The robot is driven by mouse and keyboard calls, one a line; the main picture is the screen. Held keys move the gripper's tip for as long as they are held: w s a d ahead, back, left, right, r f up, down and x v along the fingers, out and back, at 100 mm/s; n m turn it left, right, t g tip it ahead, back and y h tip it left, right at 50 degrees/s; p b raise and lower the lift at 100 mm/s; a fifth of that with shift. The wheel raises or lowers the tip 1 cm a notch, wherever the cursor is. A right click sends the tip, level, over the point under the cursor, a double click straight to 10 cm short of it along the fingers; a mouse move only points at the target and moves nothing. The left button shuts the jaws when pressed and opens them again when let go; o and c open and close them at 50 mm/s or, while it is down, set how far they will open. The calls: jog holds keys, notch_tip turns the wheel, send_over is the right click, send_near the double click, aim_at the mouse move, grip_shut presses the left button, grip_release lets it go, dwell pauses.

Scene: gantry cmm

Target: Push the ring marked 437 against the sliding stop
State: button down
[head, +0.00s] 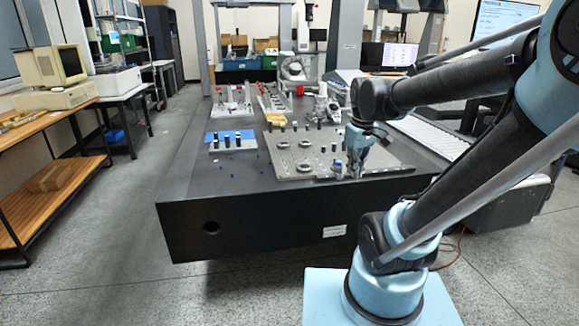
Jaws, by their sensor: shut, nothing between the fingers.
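Several flat grey rings lie on a light metal plate (272,160) on the dark table; one ring (303,167) is near the plate's middle and another ring (283,144) is farther back. No marking such as 437 can be read at this size. My gripper (354,174) is shut and empty, pointing down over the plate's right front part, to the right of these rings. I cannot tell whether it touches anything. I cannot pick out the sliding stop for certain; a small blue-topped upright piece (338,166) stands beside my gripper.
A blue-and-white block with black pegs (230,140) sits left of the plate, with small blue pieces near it. Metal fixtures (232,102) stand farther back. My arm covers the right side.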

jog(key=w+a+r+n, duration=0.3)
jog(key=w+a+n, duration=0.4)
jog(key=w+a, duration=0.5)
jog(key=n+g, duration=0.1)
jog(key=n, duration=0.5)
send_near(289, 170)
jog(key=a+r, duration=0.2)
jog(key=a, duration=0.2)
notch_tip(289, 170, down, 9)
jog(key=shift+s+a+r, duration=0.1)
jog(key=shift+s+r, duration=0.05)
jog(key=shift+r, duration=0.05)
jog(key=d, duration=0.3)
jog(key=shift+w+f, duration=0.2)
jog(key=shift+f, duration=0.05)
jog(key=shift+w+d, duration=0.1)
jog(key=shift+d, duration=0.4)
